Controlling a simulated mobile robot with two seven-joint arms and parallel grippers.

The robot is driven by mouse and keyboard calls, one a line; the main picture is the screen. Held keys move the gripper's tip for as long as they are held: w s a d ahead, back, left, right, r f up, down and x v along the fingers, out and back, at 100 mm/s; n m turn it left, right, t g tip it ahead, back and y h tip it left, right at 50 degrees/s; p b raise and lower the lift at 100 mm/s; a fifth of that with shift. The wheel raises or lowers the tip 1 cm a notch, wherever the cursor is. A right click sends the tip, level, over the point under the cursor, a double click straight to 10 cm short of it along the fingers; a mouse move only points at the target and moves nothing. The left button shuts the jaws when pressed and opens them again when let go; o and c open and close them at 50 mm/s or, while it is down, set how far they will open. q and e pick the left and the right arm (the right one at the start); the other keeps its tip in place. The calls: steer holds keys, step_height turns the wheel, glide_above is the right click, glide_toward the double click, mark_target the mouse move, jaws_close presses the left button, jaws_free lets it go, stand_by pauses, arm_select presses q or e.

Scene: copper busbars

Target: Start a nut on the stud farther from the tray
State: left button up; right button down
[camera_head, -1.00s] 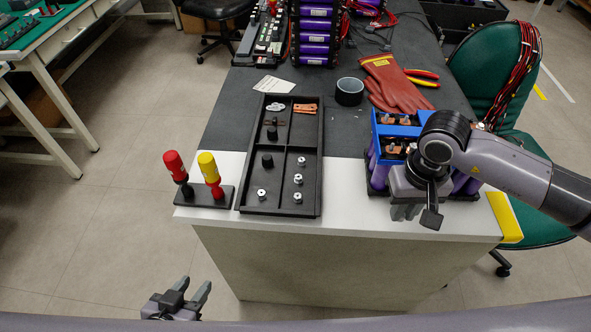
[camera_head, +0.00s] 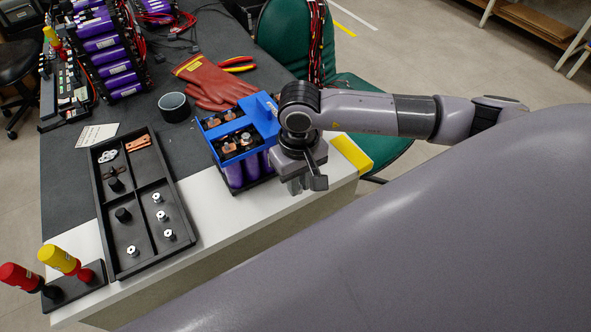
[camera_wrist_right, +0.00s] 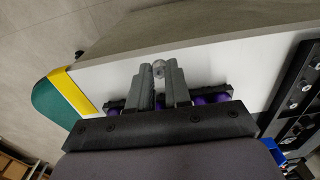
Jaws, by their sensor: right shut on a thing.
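My right gripper (camera_head: 292,187) is just in front of the battery module, low over the white table edge. In the right wrist view its fingers (camera_wrist_right: 158,75) are shut on a small silver nut (camera_wrist_right: 158,68) at the tips. The battery module (camera_head: 234,176) has purple cells, a blue frame and copper pieces with small fittings on top; which are the studs I cannot tell, and my wrist hides its right side. The black tray (camera_head: 187,238) lies left of the module; several silver nuts (camera_head: 162,216) stand in its near compartments. My left gripper is out of view.
A red and a yellow tool (camera_head: 60,260) stand in a black holder left of the tray. Red gloves (camera_head: 213,82) and a black tape ring (camera_head: 174,107) lie behind the module. White tabletop between tray and module is clear.

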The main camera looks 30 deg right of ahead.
steer(key=w+a+r+m, duration=0.1)
steer(key=w+r, duration=0.2)
steer(key=r, duration=0.2)
steer(key=w+r+m, duration=0.1)
steer(key=w+r, duration=0.2)
steer(key=r, duration=0.3)
steer(key=w+a+m, duration=0.1)
steer(key=w+m, duration=0.2)
steer(key=w, duration=0.1)
steer(key=w+a+r+m, duration=0.1)
steer(key=w+m, duration=0.2)
steer(key=w, duration=0.1)
steer(key=w+a+r+m, duration=0.1)
steer(key=w+a+m, duration=0.1)
steer(key=w+m, duration=0.1)
steer(key=shift+w+r, duration=0.15)
steer(key=shift+w, duration=0.65)
steer(key=shift+w+a+r+m, duration=0.1)
steer(key=shift+w+r+m, duration=0.1)
steer(key=shift+w+m, duration=0.4)
steer(key=shift+f, duration=0.15)
step_height(320, 180, down, 4)
steer(key=b, duration=0.3)
steer(key=shift+r, duration=0.4)
steer(key=shift+f, duration=0.45)
